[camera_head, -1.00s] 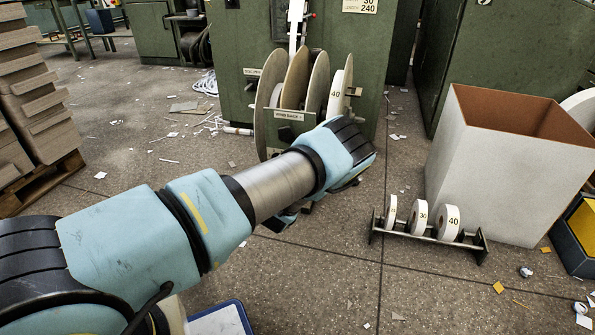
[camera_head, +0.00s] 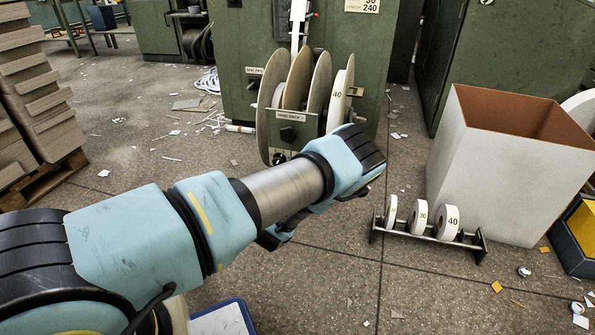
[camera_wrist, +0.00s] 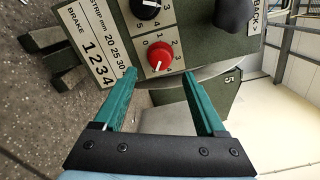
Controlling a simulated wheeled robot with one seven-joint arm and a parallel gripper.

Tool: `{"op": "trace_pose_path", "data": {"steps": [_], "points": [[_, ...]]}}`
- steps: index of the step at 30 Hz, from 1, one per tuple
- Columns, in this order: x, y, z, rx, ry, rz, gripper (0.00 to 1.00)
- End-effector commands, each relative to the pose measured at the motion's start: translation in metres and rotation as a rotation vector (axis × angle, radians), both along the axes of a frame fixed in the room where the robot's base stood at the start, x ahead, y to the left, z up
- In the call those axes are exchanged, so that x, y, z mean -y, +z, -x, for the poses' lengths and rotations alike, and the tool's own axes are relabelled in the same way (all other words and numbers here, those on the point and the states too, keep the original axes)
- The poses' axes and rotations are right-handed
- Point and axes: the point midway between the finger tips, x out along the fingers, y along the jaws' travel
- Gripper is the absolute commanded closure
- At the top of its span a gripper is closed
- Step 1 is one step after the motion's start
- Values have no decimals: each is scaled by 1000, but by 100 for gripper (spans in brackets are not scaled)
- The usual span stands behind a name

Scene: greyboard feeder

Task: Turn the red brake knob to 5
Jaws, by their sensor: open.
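The red brake knob (camera_wrist: 160,56) shows in the wrist view on a white-faced dial strip of a green panel (camera_wrist: 196,25), with small numbers around it. I cannot read clearly which number it points at. My gripper (camera_wrist: 159,76) has its two green fingers apart, with nothing between them. The fingertips lie just below the knob in the picture, one to each side, and I see no contact. A black knob (camera_wrist: 146,8) sits above the red one. In the head view my arm hides the red knob and the fingers.
A plate lettered BRAKE and STRIP mm (camera_wrist: 94,42) is left of the knob. A dark rounded handle (camera_wrist: 233,14) juts out at the right. A reel stand (camera_head: 291,135), a small roll rack (camera_head: 478,240) and a tall white bin (camera_head: 490,160) stand around my arm.

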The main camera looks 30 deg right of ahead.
Motion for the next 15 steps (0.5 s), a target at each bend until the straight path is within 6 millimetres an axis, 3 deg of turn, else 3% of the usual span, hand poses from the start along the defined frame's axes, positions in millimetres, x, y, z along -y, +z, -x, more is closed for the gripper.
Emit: {"op": "trace_pose_path", "data": {"steps": [6, 15], "points": [[-24, 1, 25, 0, -1, -2, 27], [-31, 0, 33, 1, 0, 1, 27]]}}
